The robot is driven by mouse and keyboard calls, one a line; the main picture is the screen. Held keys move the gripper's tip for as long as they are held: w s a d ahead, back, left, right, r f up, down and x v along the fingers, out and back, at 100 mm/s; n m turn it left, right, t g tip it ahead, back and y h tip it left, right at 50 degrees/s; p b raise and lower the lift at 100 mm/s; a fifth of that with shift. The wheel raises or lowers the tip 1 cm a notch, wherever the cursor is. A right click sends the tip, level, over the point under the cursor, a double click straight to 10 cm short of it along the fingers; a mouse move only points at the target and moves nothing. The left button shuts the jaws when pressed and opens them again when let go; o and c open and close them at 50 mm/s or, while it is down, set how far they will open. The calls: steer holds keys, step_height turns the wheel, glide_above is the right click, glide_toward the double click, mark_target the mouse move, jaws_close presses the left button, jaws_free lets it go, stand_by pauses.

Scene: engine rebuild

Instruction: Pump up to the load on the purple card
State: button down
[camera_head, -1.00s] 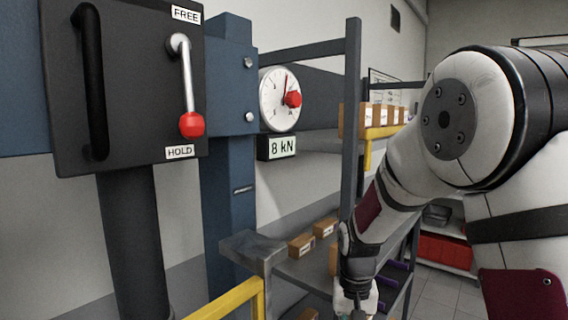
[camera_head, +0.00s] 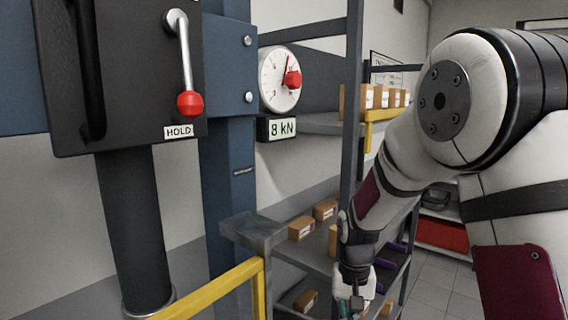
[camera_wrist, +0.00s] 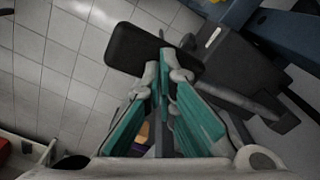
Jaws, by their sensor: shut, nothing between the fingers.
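The press's black box (camera_head: 130,110) carries a lever with a red knob (camera_head: 190,104), hanging down by the HOLD label (camera_head: 179,131). A round white gauge (camera_head: 276,88) has a red pointer and knob; the display below (camera_head: 282,128) reads 8 kN. My gripper (camera_head: 350,305) is low in the head view, right of the yellow bar. In the wrist view its teal fingers (camera_wrist: 165,66) are shut and empty, tips over a black pad (camera_wrist: 135,48) joined to a dark bar (camera_wrist: 215,75). I cannot tell whether they touch it. I cannot make out a purple card.
A blue press column (camera_head: 230,180) and a yellow bar (camera_head: 215,291) stand left of my arm. A grey shelf rack (camera_head: 352,130) with several cardboard boxes (camera_head: 301,228) stands behind. Tiled floor (camera_wrist: 60,60) is clear left of the pad in the wrist view.

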steer(key=shift+f, duration=1.05)
stand_by(0.4)
steer(key=shift+r, duration=3)
step_height(320, 180, up, 5)
steer(key=shift+r, duration=0.1)
